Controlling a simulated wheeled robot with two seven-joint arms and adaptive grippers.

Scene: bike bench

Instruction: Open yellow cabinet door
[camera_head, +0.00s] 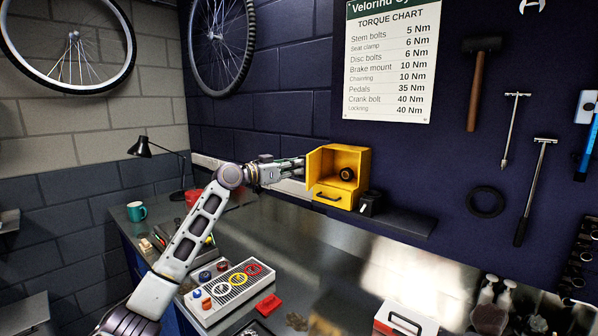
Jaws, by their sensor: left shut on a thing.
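The yellow cabinet (356,159) sits on a dark wall shelf. Its upper compartment is open to view, and a small black round thing (347,174) lies inside. The yellow door (314,163) stands swung out on the cabinet's left side. Below is a drawer front (331,196) with a dark handle, and it looks shut. My left gripper (300,166) reaches in from the left, its fingertips at the door's outer side. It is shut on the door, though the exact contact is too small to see. My right gripper is not in view.
A dark cup (370,204) stands on the shelf (408,222) right of the cabinet. A black desk lamp (150,150), a teal mug (136,211) and a red container (193,198) are at the bench's left. A tray with coloured rings (232,285) lies in front. Tools hang on the right wall.

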